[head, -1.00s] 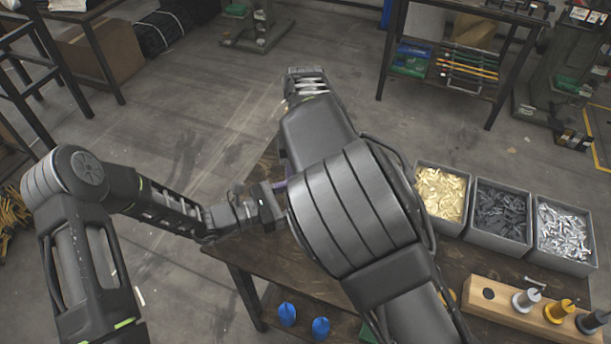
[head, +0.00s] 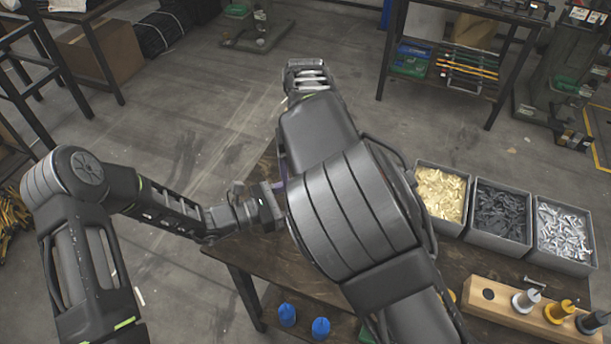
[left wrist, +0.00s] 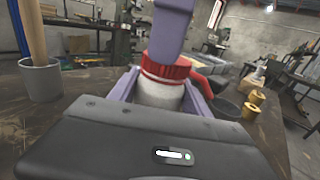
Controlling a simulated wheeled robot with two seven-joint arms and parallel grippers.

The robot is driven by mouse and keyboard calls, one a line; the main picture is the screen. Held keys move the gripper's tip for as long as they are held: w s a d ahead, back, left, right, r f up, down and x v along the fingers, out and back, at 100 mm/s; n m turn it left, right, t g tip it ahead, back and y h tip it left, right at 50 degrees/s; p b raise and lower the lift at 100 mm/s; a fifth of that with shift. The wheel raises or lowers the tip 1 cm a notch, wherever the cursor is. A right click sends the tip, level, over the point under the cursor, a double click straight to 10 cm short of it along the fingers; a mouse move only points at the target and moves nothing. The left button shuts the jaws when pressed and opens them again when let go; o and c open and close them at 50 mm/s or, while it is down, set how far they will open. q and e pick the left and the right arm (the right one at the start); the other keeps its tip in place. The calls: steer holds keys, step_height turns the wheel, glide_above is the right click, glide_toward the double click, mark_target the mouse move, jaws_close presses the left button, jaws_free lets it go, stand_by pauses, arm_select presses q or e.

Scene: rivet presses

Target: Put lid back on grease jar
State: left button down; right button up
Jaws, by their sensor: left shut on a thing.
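In the left wrist view a white grease jar (left wrist: 157,95) stands upright between the two purple fingers of my left gripper (left wrist: 160,88), which is shut on it. A red lid (left wrist: 166,68) is at the jar's mouth; I cannot tell whether it is fully seated. A purple finger of my right gripper (left wrist: 171,32) comes down from above onto or just over the lid; whether that gripper is shut is unclear. In the head view my left gripper (head: 281,188) reaches in from the left, its fingertips mostly hidden. My right arm covers the jar, the lid and the right gripper there.
A grey cup (left wrist: 41,78) with a wooden rod stands left of the jar. A red curved thing (left wrist: 207,82), a dark bowl (left wrist: 224,107) and brass pieces (left wrist: 254,102) are to its right. Grey bins (head: 500,243) of rivets and a wooden block (head: 507,318) occupy the table's right.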

steer(key=shift+r, duration=1.5)
steer(key=shift+c, duration=0.3)
